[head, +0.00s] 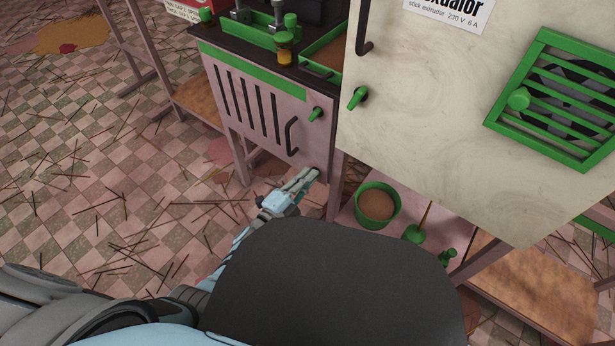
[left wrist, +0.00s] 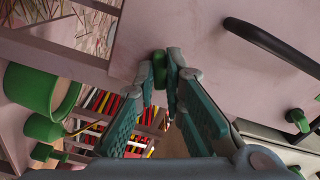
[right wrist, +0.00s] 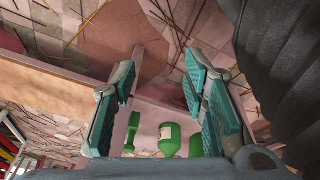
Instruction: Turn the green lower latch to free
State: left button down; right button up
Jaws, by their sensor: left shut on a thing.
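The green lower latch (left wrist: 159,69) sits near the lower corner of a pale pink cabinet door (head: 252,105). My left gripper (head: 309,178) reaches the door's lower right corner and mostly covers this latch in the head view. In the left wrist view the fingertips are shut on the latch, one on each side. The green upper latch (head: 316,114) is higher on the same door and also shows in the left wrist view (left wrist: 297,120). My right gripper (right wrist: 158,80) is open and empty, seen only in its own wrist view.
A black bar handle (head: 291,136) stands out from the door between the latches. A large cream cabinet (head: 430,110) with another green latch (head: 357,97) is to the right. A green pot (head: 377,206) stands below. Thin sticks litter the tiled floor (head: 90,170).

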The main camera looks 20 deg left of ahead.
pick_arm(q)
jog(key=n+p, duration=0.1)
jog(key=n, duration=0.9)
jog(key=shift+p, duration=0.4)
pick_arm(e)
jog(key=f, duration=0.4)
jog(key=shift+s+d, duration=0.15)
jog(key=shift+d, duration=0.15)
pick_arm(q)
jog(key=shift+n, duration=0.3)
pick_arm(e)
jog(key=shift+s+f, duration=0.15)
jog(key=shift+f, duration=0.1)
pick_arm(q)
jog(key=c, duration=1.7)
grip_release()
pick_arm(e)
jog(key=shift+w+r, duration=0.15)
jog(key=shift+w, duration=0.1)
pick_arm(q)
jog(key=shift+s, duration=0.1)
jog(key=v, duration=1.2)
pick_arm(e)
jog(key=shift+s, duration=0.1)
